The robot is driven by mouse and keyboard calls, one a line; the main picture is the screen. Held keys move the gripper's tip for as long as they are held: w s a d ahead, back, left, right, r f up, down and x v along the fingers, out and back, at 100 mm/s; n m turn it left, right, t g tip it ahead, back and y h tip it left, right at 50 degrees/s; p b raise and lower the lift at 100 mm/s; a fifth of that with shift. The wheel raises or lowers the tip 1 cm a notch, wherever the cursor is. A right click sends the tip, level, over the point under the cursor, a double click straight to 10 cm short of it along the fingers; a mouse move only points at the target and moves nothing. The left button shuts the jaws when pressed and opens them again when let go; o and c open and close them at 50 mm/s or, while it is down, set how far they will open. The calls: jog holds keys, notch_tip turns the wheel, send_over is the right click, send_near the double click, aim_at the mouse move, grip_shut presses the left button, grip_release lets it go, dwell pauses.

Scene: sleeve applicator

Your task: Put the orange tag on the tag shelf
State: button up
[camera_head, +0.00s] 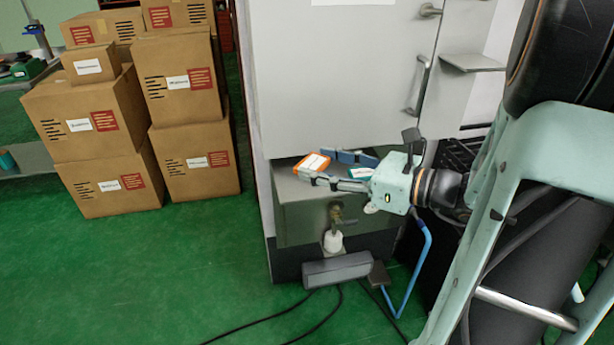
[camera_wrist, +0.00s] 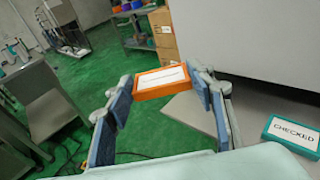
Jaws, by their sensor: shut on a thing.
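The orange tag (camera_head: 312,162) has a white label on its face. In the wrist view the orange tag (camera_wrist: 160,84) sits between the blue pads of my gripper (camera_wrist: 162,92), near the fingertips. In the head view my gripper (camera_head: 326,170) is shut on it, over the top of a grey box-like ledge (camera_head: 287,187) on the machine's front. In the wrist view the tag overlaps the edge of a grey surface; I cannot tell whether it touches it. A small grey shelf (camera_head: 473,63) juts out at the upper right; I cannot tell which surface is the tag shelf.
The grey cabinet (camera_head: 335,80) rises behind. A valve (camera_head: 337,215) protrudes below. Stacked cartons (camera_head: 92,130) stand left; green floor between is clear.

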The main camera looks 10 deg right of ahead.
jog(key=b, duration=0.3)
send_over(312, 189)
notch_tip(312, 189, down, 7)
jog(key=shift+s+r, duration=0.1)
jog(key=shift+s, duration=0.05)
jog(key=shift+w+f+b, duration=0.15)
jog(key=shift+f+b, duration=0.15)
jog(key=shift+f, duration=0.55)
jog(key=shift+w+f+b, duration=0.1)
jog(key=shift+f+b, duration=0.2)
jog(key=shift+f, duration=0.55)
jog(key=shift+f, duration=0.1)
jog(key=o, duration=1)
jog(key=shift+f, duration=0.1)
jog(key=shift+o, duration=0.2)
jog(key=shift+r, duration=0.25)
jog(key=p+v, duration=0.3)
jog(key=v, duration=0.9)
jog(key=shift+f, duration=0.15)
